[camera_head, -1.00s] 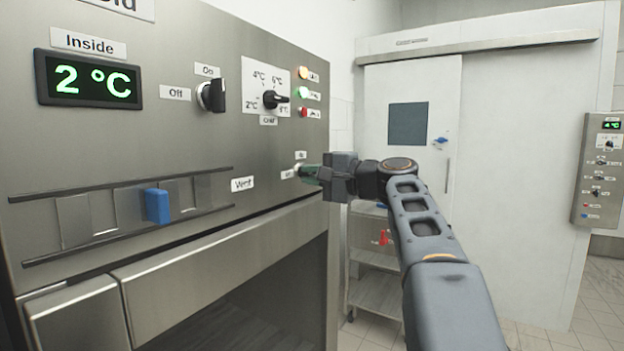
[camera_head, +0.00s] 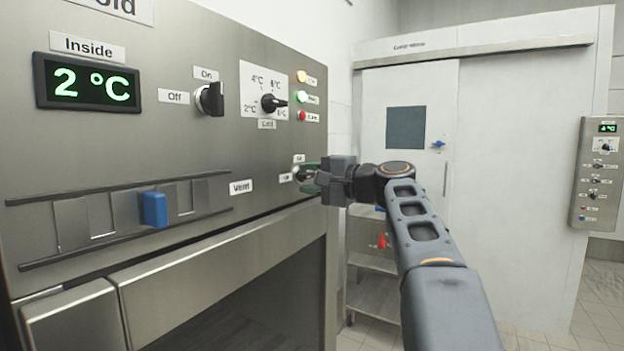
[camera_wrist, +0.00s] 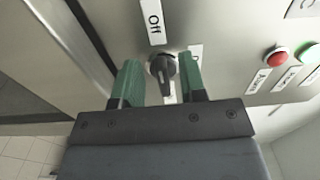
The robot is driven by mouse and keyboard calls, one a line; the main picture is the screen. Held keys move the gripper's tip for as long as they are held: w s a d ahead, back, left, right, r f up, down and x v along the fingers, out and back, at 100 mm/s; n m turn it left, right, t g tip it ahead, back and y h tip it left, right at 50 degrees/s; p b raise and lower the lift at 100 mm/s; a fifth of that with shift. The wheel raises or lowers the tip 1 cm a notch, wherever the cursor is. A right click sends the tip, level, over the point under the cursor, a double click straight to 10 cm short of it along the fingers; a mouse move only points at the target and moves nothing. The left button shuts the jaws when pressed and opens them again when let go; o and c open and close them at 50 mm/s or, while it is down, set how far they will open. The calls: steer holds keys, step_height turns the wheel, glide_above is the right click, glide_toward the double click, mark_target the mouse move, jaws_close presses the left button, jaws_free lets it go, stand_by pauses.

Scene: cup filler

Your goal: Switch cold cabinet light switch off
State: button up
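The light switch is a small black rotary knob (camera_wrist: 162,68) on the steel cabinet panel, with an "Off" label (camera_wrist: 155,22) beside it and another label partly hidden behind my gripper. In the wrist view the knob lies between the green fingertips of my gripper (camera_wrist: 160,80), with a gap on each side. In the head view my gripper (camera_head: 308,178) is at the panel's lower right, by the small labels, and hides most of the switch. My gripper is open and empty.
Above are a larger On/Off knob (camera_head: 211,99), a temperature dial (camera_head: 271,103) and several indicator lamps (camera_head: 302,97). A blue slider (camera_head: 155,209) sits on a rail at left. A shelf cart (camera_head: 374,297) and a white sliding door (camera_head: 425,165) stand behind my arm.

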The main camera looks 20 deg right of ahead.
steer(key=b+v, duration=0.1)
steer(key=v, duration=1.3)
steer(key=shift+r, duration=0.1)
